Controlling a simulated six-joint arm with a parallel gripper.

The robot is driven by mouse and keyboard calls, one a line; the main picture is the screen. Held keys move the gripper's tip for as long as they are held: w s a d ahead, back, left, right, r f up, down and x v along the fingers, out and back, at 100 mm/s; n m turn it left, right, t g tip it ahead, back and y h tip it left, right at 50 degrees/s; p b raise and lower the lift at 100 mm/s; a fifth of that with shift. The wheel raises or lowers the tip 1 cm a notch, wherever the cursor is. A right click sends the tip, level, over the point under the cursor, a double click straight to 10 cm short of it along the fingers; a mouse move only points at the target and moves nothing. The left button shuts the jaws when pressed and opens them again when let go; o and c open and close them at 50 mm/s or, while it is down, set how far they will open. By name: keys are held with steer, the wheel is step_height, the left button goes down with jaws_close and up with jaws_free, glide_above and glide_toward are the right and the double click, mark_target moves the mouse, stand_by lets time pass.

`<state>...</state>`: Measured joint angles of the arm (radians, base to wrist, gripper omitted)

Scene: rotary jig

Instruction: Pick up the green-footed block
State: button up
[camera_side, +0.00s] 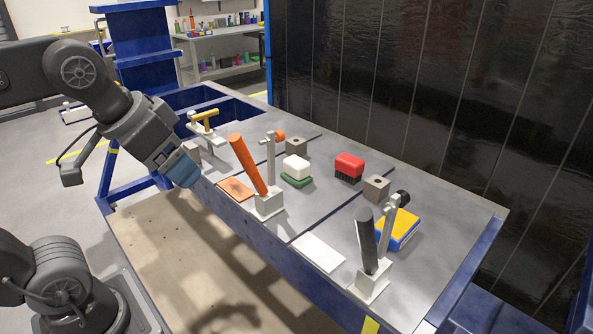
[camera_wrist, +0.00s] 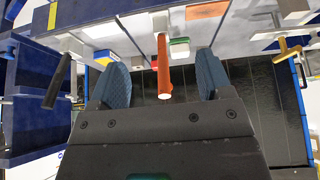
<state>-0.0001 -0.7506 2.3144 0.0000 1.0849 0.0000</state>
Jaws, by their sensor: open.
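The green-footed block is a white block on a green base. In the side view its white top (camera_side: 296,166) and green foot (camera_side: 297,182) sit on the metal table, behind the orange-handled clamp. In the wrist view a small green and white piece (camera_wrist: 180,46), apparently this block, shows beyond the fingers, right of the orange handle. My gripper (camera_side: 184,172) is at the table's left front edge, apart from the block. In the wrist view my gripper (camera_wrist: 162,58) is open, its two blue fingers spread with nothing held.
The orange-handled clamp (camera_side: 249,163) stands between my gripper and the block. A black-handled clamp (camera_side: 367,240), a red-topped block (camera_side: 349,165), a blue-and-yellow block (camera_side: 398,229) and a yellow-handled clamp (camera_side: 206,122) share the table. A copper plate (camera_side: 234,189) and white plate (camera_side: 319,252) lie near the front.

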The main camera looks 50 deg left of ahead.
step_height(320, 180, up, 5)
steer(key=w+a+r+n+g, duration=0.2)
steer(key=w+r+n+g, duration=0.15)
steer(key=w+n, duration=0.8)
steer(key=n+g, duration=0.2)
steer(key=n, duration=0.5)
glide_above(296, 160)
step_height(296, 160, down, 8)
steer(key=shift+m, duration=0.25)
steer(key=f, duration=0.9)
steer(key=shift+s+a+f, duration=0.25)
steer(key=shift+a+f, duration=0.05)
steer(key=shift+f, duration=0.05)
steer(key=shift+w+d+f, duration=0.15)
steer(key=shift+d+f, duration=0.05)
steer(key=shift+f, duration=1.1)
steer(key=shift+w+d+f, duration=0.1)
steer(key=shift+d+f, duration=0.05)
steer(key=shift+f, duration=1.1)
steer(key=shift+c, duration=0.4)
steer(key=c, duration=0.9)
